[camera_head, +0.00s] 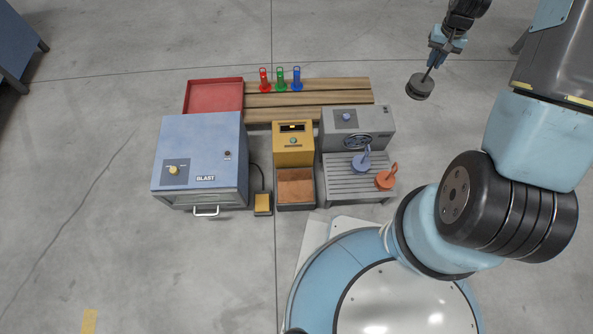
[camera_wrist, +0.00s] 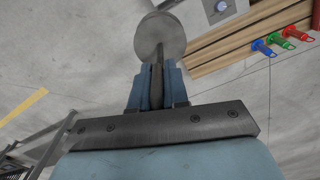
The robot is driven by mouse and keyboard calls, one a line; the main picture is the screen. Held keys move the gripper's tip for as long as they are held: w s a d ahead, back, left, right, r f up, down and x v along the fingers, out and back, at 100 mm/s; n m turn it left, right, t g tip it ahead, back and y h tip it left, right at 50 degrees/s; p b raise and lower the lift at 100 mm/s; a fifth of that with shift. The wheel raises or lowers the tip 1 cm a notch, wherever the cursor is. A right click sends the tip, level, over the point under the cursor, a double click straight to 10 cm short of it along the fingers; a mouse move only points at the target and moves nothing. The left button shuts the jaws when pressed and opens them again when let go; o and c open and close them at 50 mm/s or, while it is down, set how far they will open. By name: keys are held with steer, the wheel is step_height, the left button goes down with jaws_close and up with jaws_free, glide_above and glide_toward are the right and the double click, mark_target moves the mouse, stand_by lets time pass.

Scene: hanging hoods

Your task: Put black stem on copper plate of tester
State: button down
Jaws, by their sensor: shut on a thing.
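My gripper (camera_head: 434,60) is shut on the black stem (camera_head: 420,87), a dark rod with a round disc-shaped end. The stem hangs tilted in the air at the upper right, apart from the bench. In the wrist view the stem's grey disc (camera_wrist: 160,36) stands out beyond the gripper fingers (camera_wrist: 158,88), which close on its rod. The tester (camera_head: 294,143) is a yellow box with a dial and a small display. Its copper plate (camera_head: 295,188) lies in front of the box, bare, and is well to the left of my gripper.
A blue blast cabinet (camera_head: 200,152) stands left of the tester, with a yellow pedal (camera_head: 263,204) between them. A grey slatted station (camera_head: 345,185) at right bears blue (camera_head: 362,160) and orange (camera_head: 386,178) stems. Behind are a red tray (camera_head: 214,96) and a wooden rack (camera_head: 335,90) with red, green and blue pieces.

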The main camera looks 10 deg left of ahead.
steer(key=s+a+f+n, duration=0.1)
steer(key=s+a+f, duration=0.5)
steer(key=a+f, duration=0.45)
steer(key=s+a+f+n, duration=0.1)
steer(key=s+a+f, duration=0.7)
steer(key=a, duration=0.4)
steer(key=s+a+f+n, duration=0.1)
steer(key=s+a+f, duration=0.2)
steer(key=s+f, duration=0.65)
steer(key=s+a+f+n, duration=0.1)
steer(key=s+a+f, duration=0.1)
steer(key=s+f, duration=0.8)
steer(key=w+a+f, duration=0.5)
steer(key=a+f, duration=0.4)
steer(key=a, duration=0.1)
steer(key=shift+w+a+f, duration=0.3)
steer(key=shift+a+f, duration=0.05)
